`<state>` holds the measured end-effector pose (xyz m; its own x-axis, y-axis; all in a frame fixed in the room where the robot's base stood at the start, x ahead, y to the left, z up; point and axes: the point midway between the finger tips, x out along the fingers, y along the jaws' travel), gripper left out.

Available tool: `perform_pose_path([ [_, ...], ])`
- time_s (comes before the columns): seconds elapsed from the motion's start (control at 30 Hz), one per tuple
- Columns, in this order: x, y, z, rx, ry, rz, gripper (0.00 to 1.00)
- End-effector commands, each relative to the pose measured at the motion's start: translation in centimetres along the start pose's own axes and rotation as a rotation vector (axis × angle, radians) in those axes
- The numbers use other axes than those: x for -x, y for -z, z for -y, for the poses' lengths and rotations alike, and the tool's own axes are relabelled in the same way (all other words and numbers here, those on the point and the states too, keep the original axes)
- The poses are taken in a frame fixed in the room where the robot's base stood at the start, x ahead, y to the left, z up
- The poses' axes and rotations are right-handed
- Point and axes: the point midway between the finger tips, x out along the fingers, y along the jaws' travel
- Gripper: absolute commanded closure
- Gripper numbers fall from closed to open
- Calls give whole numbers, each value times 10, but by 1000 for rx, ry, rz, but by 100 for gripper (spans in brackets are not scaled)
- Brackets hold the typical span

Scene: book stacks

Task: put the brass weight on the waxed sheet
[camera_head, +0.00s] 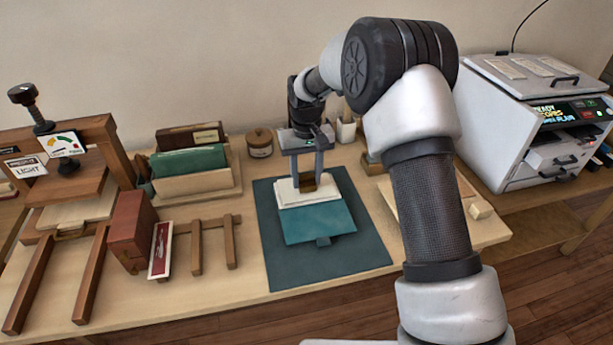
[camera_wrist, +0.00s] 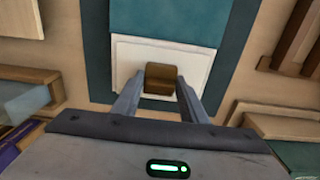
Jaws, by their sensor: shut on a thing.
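My gripper (camera_head: 307,171) is in the middle of the bench, pointing down over the white sheet. It is shut on the brass weight (camera_wrist: 161,78), a small brown-gold block that shows between the fingers in the wrist view. In the head view the weight (camera_head: 307,182) is partly hidden by the fingers. The waxed sheet (camera_wrist: 125,60) is white and lies against a teal book cover (camera_wrist: 170,20); in the head view the sheet (camera_head: 290,197) is under the gripper. I cannot tell whether the weight touches the sheet.
A dark teal mat (camera_head: 345,253) lies under the book. A wooden press (camera_head: 70,190) and a red book (camera_head: 133,230) stand to the left. A rack with a green book (camera_head: 188,162) and a jar (camera_head: 260,143) are behind. A white machine (camera_head: 530,120) stands at the right.

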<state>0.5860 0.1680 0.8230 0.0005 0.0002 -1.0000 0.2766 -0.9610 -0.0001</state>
Motion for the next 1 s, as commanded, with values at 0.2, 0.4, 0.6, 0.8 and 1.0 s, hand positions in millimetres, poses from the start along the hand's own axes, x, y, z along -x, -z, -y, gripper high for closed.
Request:
perform_pose_path([
  [0.2, -1, 0, 0, 0, 0, 1, 43],
  [0.4, -1, 0, 0, 0, 0, 1, 43],
  [0.6, 17, 1, 0, 0, 0, -3, 43],
  [0.8, 60, 1, 0, 0, 0, -4, 43],
  [1.0, 99, 0, 0, 0, 0, -2, 43],
])
